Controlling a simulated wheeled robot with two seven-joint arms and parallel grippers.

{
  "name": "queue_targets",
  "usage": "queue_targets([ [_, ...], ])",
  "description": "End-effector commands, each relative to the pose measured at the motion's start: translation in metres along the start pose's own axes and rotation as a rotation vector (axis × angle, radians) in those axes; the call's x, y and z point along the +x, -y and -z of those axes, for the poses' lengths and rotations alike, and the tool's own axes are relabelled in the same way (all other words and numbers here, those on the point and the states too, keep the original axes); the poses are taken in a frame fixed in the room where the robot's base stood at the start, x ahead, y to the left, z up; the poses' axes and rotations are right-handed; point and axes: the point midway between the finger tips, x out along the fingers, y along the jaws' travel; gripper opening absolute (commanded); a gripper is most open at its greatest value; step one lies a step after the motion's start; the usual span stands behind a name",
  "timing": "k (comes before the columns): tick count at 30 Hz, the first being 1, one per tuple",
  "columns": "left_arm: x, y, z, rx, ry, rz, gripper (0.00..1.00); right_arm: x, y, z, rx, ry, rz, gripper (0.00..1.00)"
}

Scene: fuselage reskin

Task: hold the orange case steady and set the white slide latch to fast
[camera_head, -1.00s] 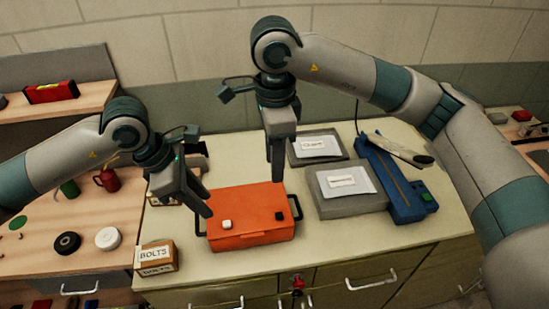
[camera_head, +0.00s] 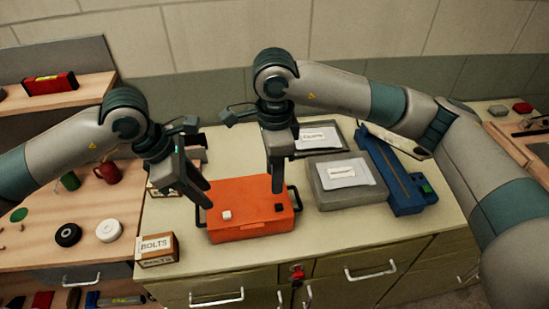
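The orange case (camera_head: 247,228) lies shut on the light cabinet top, with a dark handle at its left side and another at its right. The white slide latch (camera_head: 227,215) is on the left part of its lid, and a small black piece (camera_head: 279,208) on the right part. My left gripper (camera_head: 209,196) is by the case's upper left edge, its two fingers apart with nothing seen between them. My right gripper (camera_head: 277,191) points down over the right part of the lid. Its fingers overlap in this view, and contact cannot be told. Latch markings are too small to read.
A box marked BOLTS (camera_head: 157,250) stands left of the case. A grey tray with a labelled packet (camera_head: 345,198) and a blue tool (camera_head: 407,196) lie to the right. A wooden bench with a red mug (camera_head: 109,173) and round pieces is at the left.

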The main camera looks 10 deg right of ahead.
Motion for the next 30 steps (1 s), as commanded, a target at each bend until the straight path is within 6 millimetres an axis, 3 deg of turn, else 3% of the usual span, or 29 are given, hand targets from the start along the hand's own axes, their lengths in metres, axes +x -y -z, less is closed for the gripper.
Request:
queue_targets([
  [9, 0.000, 0.000, 0.000, 0.000, 0.000, 0.000, 0.31, 0.054, -0.001, 0.000, 0.000, -0.001, -0.004, 0.36],
  [18, 0.000, 0.000, 0.000, 0.000, 0.000, 0.000, 0.31, 0.095, 0.000, 0.000, 0.001, -0.001, -0.002, 0.36],
  [30, 0.000, 0.000, 0.000, 0.000, 0.000, 0.000, 0.31, 0.108, 0.000, 0.000, 0.000, 0.000, 0.001, 0.36],
])
